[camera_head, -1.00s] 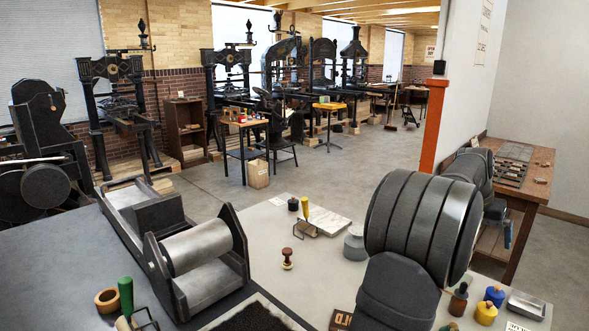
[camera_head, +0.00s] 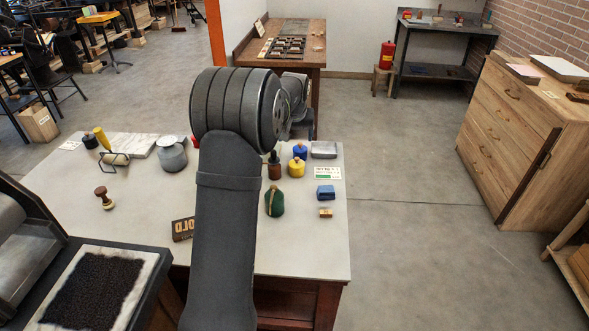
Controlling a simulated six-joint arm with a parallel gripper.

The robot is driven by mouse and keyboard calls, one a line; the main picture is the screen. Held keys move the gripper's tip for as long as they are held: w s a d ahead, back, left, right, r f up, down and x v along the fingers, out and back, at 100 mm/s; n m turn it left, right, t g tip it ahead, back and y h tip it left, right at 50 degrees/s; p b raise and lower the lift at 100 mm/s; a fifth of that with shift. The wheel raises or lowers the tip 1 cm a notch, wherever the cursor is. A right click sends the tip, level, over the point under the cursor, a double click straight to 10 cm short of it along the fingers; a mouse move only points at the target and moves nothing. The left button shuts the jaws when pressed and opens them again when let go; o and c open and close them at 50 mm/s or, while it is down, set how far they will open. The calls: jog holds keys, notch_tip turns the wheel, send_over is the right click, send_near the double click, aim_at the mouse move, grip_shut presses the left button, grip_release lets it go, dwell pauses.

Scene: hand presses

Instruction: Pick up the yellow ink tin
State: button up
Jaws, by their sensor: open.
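The yellow ink tin (camera_head: 297,169), a small round tin with a knob on its lid, stands upright near the right side of the pale table (camera_head: 325,250). A blue tin (camera_head: 299,151) stands just behind it, and a brown bottle (camera_head: 274,168) stands close on its left. My arm rises from the bottom middle, and its big ribbed joint is left of the yellow tin. Nothing is seen touching the yellow tin.
A green rounded object (camera_head: 275,203) is in front of the yellow tin. A blue block (camera_head: 326,192), a printed card (camera_head: 328,173) and a grey metal box (camera_head: 323,149) are to its right. A grey pot (camera_head: 172,155) stands left of my arm. The table's front right is clear.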

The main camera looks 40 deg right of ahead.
aim_at(297, 161)
jog(key=x, duration=1.2)
jog(key=shift+s+d+f, duration=0.2)
jog(key=shift+d, duration=0.05)
jog(key=shift+x, duration=3.05)
jog(key=shift+a, duration=0.1)
jog(key=c, duration=1.2)
jog(key=shift+r, duration=0.1)
